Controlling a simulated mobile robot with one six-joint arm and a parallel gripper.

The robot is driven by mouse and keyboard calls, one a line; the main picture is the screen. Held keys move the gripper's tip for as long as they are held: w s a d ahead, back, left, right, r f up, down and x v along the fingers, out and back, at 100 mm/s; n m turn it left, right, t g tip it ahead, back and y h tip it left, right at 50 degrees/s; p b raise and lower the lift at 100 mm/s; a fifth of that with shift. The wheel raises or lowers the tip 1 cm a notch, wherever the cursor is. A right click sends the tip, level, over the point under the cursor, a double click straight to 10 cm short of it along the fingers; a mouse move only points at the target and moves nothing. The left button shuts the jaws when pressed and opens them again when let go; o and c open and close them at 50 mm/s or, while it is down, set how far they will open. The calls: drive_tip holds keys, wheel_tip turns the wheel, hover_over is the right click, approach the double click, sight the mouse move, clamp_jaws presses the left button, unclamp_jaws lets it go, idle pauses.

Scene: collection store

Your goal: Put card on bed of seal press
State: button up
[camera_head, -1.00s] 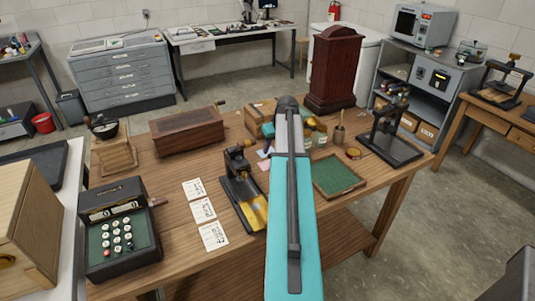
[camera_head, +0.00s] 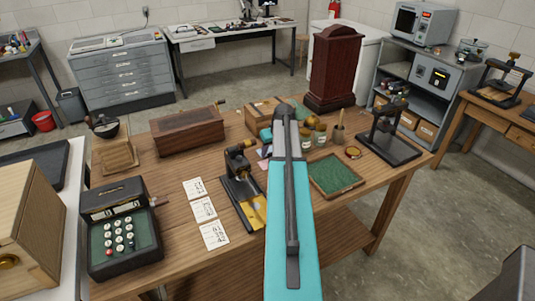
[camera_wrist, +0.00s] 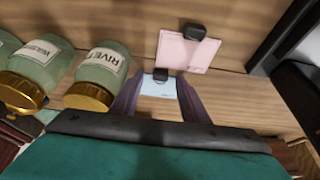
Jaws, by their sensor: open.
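A light blue card (camera_wrist: 160,88) lies on the wooden table in the wrist view, with a small black piece at its far edge. My gripper (camera_wrist: 160,82) is open, its two dark fingers on either side of this card. A pink card (camera_wrist: 186,53) with a black piece on it lies just beyond; it shows small in the head view (camera_head: 263,165). A small black press with a yellow part (camera_head: 241,190) stands left of my arm. A larger black press (camera_head: 388,138) stands at the table's right end. I cannot tell which is the seal press.
Jars with gold lids (camera_wrist: 92,92) stand close on the left in the wrist view. Three white printed cards (camera_head: 204,209) lie left of the small press. A green-topped tray (camera_head: 336,173) lies right of my arm. A dark wooden cabinet (camera_head: 333,68) stands behind.

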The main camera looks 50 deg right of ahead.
sight(271, 154)
clamp_jaws()
drive_tip(key=shift+r, duration=0.15)
drive_tip(key=shift+r+b, duration=0.65)
drive_tip(key=shift+r, duration=0.75)
drive_tip(key=shift+s+a+r, duration=0.15)
drive_tip(key=shift+s+a, duration=0.05)
drive_tip(key=s+a+b, duration=0.1)
drive_tip(key=s+a, duration=0.2)
drive_tip(key=s+a+r+b, duration=0.1)
drive_tip(key=s+a, duration=0.3)
drive_tip(key=s+a+b, duration=0.1)
drive_tip(key=s+a, duration=0.3)
drive_tip(key=shift+r+b, duration=0.3)
